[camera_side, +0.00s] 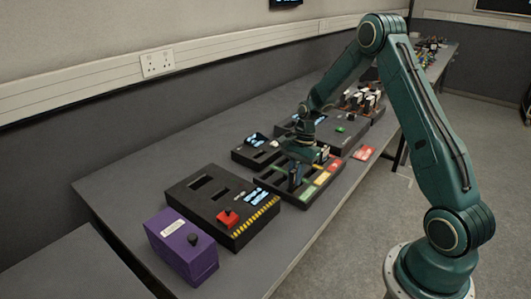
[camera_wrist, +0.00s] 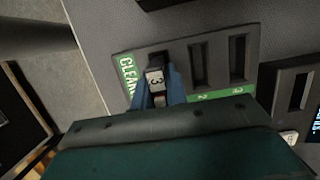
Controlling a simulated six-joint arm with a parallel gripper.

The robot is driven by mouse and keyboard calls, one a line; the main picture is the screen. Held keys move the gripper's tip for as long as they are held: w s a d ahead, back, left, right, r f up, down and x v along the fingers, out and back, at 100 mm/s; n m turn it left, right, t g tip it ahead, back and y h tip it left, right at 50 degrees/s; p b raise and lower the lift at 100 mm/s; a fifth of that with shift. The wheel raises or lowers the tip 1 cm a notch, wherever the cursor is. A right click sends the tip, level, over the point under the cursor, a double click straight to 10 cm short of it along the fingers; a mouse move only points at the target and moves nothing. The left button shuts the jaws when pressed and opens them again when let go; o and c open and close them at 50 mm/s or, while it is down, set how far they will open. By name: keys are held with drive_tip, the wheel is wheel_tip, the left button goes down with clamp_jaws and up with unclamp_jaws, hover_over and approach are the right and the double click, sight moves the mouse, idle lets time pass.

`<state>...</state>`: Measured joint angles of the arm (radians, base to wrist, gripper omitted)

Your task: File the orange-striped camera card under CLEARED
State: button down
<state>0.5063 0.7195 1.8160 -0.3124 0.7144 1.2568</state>
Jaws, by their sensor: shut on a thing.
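My gripper (camera_wrist: 159,88) has blue fingers and is shut on a card (camera_wrist: 155,78). The card's light top end carries a "3"; its stripe cannot be made out. In the wrist view the card is at the leftmost slot position of the dark rack section with the green CLEARED label (camera_wrist: 128,75). I cannot tell how deep it sits. Two slots (camera_wrist: 198,62) to its right look empty. In the side view my gripper (camera_side: 300,163) is low over the rack with green, yellow and red strips (camera_side: 318,186); the arm partly hides the rack.
A black box with a red switch (camera_side: 228,217) and a purple box (camera_side: 182,245) stand nearer the camera. A red card (camera_side: 364,152) lies right of the rack. A black unit (camera_side: 340,131) and a holder with several white-topped cards (camera_side: 362,101) stand behind.

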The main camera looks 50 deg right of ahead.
drive_tip(key=shift+f, duration=0.7)
idle(1.3)
drive_tip(key=c, duration=1.3)
unclamp_jaws()
drive_tip(key=shift+o, duration=0.3)
drive_tip(key=shift+o, duration=1.1)
drive_tip(key=shift+r, duration=0.15)
drive_tip(key=shift+r, duration=3.65)
